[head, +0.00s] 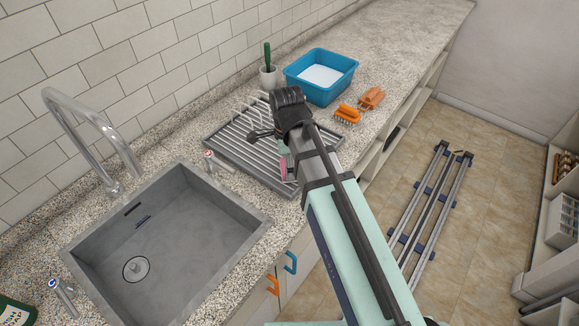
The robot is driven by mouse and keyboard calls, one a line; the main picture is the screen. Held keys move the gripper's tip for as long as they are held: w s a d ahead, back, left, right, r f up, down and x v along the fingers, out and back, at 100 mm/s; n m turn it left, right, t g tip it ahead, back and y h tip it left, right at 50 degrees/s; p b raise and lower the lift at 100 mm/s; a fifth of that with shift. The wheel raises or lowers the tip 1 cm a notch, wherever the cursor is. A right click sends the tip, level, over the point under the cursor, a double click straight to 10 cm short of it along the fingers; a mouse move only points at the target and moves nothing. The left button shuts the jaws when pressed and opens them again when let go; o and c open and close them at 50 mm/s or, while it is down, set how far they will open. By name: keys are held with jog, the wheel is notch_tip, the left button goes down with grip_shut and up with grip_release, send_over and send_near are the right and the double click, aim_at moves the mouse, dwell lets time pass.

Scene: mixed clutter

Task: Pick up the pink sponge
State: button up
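A small pink piece (283,169), which looks like the pink sponge, shows at the left edge of my arm, over the dish rack (224,150). My arm hides the rest of it, so its full shape cannot be seen. My gripper (259,134) is dark and hangs over the rack, up and to the left of the pink piece in the picture. One dark finger part points left. I cannot tell its opening or whether anything is between the fingers.
A grey sink (190,222) with a tall faucet (98,140) lies left of the rack. The far counter is clear.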

jog(key=shift+f, duration=1.1)
jog(key=c, duration=1)
jog(key=shift+r, duration=0.15)
jog(key=shift+r, duration=9.9)
